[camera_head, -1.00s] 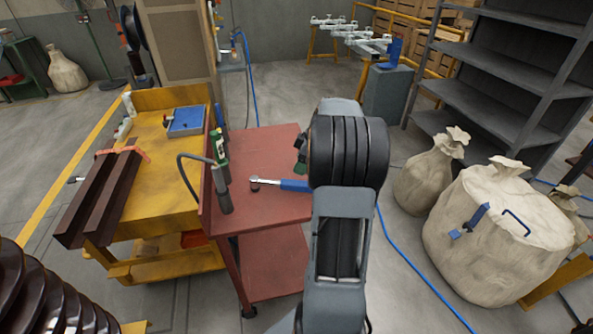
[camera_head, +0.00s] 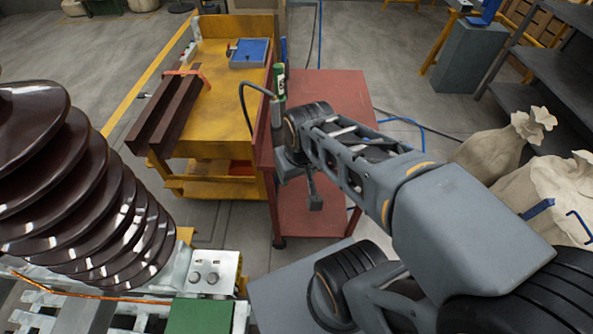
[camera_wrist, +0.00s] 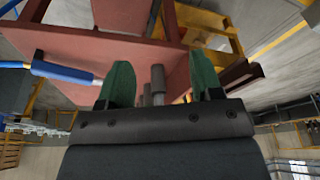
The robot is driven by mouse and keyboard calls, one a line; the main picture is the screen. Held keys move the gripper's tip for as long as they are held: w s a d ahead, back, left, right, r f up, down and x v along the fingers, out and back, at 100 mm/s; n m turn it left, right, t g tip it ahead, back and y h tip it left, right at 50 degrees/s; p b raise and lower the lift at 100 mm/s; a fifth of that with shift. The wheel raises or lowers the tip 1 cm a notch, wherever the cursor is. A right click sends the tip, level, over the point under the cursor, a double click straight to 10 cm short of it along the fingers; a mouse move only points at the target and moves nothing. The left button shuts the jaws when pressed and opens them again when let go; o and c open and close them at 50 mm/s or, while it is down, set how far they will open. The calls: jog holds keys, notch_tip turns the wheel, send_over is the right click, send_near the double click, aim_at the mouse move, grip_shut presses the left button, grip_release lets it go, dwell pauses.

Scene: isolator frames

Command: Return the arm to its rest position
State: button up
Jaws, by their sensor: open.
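My gripper (camera_wrist: 163,82) shows in the wrist view with two green fingers apart and nothing held between them. A grey post-like thing stands behind the gap, apart from the fingers as far as I can tell. In the head view my arm reaches from the lower right to over the red cart (camera_head: 345,88); the fingers cannot be made out there. A blue-handled tool (camera_wrist: 62,72) lies on the red cart at the left of the wrist view; my arm hides it in the head view.
A dark ribbed insulator (camera_head: 75,190) stands close at the left. A yellow cart (camera_head: 220,95) with brown beams (camera_head: 175,115) and a blue tray (camera_head: 249,53) adjoins the red cart. A green-and-black tool (camera_head: 280,85) stands at its edge. Sacks (camera_head: 550,190) are at right.

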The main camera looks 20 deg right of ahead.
jog(key=shift+s+a+f, duration=0.1)
jog(key=shift+s+a, duration=0.05)
notch_tip(320, 180, up, 9)
jog(key=p, duration=0.7)
jog(key=shift+s+f+t, duration=0.15)
jog(key=shift+f+t, duration=0.05)
jog(key=shift+t, duration=0.1)
